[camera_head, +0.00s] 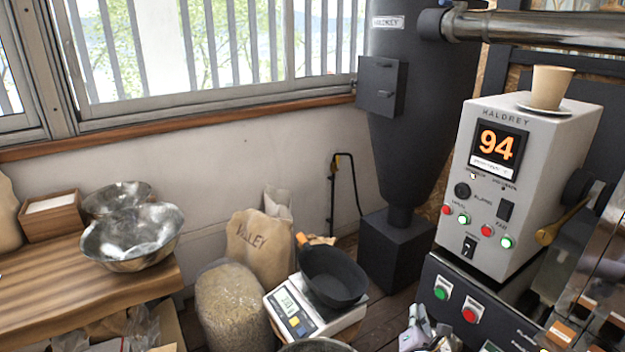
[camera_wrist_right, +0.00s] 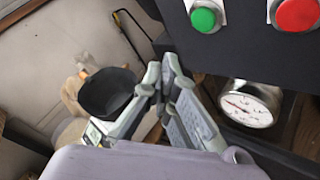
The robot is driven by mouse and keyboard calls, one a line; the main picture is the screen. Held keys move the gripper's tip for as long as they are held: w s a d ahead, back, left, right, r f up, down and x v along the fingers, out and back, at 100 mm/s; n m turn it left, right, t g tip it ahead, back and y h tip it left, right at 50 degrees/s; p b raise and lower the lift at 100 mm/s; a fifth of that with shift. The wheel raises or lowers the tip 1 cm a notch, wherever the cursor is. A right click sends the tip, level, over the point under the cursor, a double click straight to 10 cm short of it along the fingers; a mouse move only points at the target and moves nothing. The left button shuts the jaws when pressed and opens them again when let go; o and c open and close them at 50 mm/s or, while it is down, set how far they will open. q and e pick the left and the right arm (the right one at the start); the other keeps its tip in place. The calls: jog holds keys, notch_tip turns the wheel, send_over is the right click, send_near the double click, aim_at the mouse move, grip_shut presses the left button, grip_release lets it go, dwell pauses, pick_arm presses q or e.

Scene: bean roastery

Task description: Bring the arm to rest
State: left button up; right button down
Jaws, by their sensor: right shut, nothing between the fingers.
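My right gripper (camera_head: 422,326) shows at the bottom edge of the head view, in front of the dark control panel (camera_head: 462,300). Only its grey finger part is in the picture. In the right wrist view my right gripper (camera_wrist_right: 164,78) has its fingertips together with nothing held. It is apart from the panel and its buttons. My left gripper is in neither view.
A black pan (camera_head: 335,275) sits on a white scale (camera_head: 292,312), left of my right gripper. The grey control box (camera_head: 530,150) reads 94. A round gauge (camera_wrist_right: 250,103) is close by. Metal bowls (camera_head: 130,236) stand on the wooden table (camera_head: 60,290).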

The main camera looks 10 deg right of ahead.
jog(key=s+a+f+m+g+y, duration=0.1)
jog(key=s+f+m+g, duration=0.15)
jog(key=s+m, duration=0.5)
jog(key=s+a+f+m+g, duration=0.1)
jog(key=s+a+m+g, duration=0.1)
jog(key=s+m+g, duration=0.4)
jog(key=s+a+m+g+y, duration=0.2)
jog(key=s+a+m+y, duration=0.15)
jog(key=s+a, duration=0.45)
jog(key=s+a+m+g+y, duration=0.15)
jog(key=s+a+m, duration=0.3)
jog(key=s, duration=0.75)
notch_tip(320, 180, down, 27)
jog(key=s, duration=0.1)
jog(key=s+d+f+g, duration=0.2)
jog(key=s+d+f, duration=0.1)
jog(key=s+f, duration=1.2)
jog(key=shift+s, duration=0.9)
jog(key=shift+d, duration=0.1)
